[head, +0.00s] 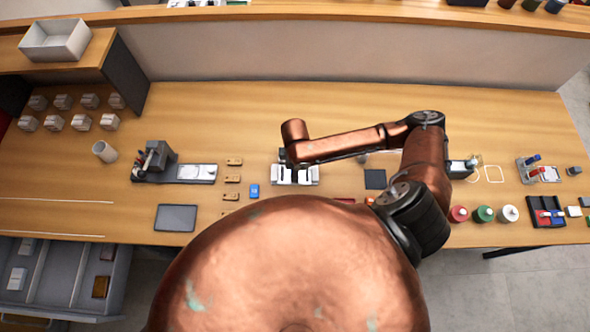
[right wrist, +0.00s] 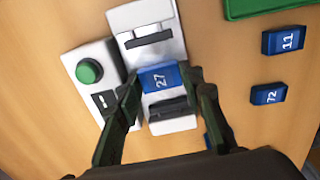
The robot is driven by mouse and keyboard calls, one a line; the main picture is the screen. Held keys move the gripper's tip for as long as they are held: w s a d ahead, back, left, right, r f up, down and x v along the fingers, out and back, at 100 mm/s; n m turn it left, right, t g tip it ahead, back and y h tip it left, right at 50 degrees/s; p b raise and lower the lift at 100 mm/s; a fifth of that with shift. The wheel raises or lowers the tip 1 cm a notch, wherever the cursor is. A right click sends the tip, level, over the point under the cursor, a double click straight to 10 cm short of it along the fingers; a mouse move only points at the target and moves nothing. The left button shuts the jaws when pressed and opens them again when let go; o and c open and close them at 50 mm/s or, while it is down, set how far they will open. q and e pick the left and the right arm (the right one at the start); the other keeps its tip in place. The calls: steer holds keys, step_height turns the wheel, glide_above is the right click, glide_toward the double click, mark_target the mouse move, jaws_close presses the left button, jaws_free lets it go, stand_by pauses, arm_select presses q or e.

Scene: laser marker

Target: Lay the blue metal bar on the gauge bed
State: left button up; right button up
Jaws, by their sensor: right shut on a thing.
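The blue metal bar, marked 27 (right wrist: 158,77), is between the fingertips of my right gripper (right wrist: 162,80), which is shut on it. In the right wrist view the bar lies over the middle of the white gauge bed (right wrist: 172,125), between two black jaw pieces. I cannot tell whether its underside touches the bed. In the head view the white gauge (head: 308,176) is below the end of my right arm, which hides the bar and part of the gauge. My left gripper is not in view.
A white box with a green button (right wrist: 89,70) stands beside the gauge. Blue blocks marked 11 (right wrist: 283,40) and 72 (right wrist: 268,94) lie to the right in the wrist view. A black device (head: 160,160) and a dark tablet (head: 176,217) are on the left of the table.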

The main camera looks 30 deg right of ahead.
steer(key=shift+w+d+f, duration=0.1)
steer(key=shift+d, duration=0.15)
steer(key=o, duration=1.2)
steer(key=shift+w, duration=0.15)
steer(key=shift+o, duration=0.2)
step_height(320, 180, up, 12)
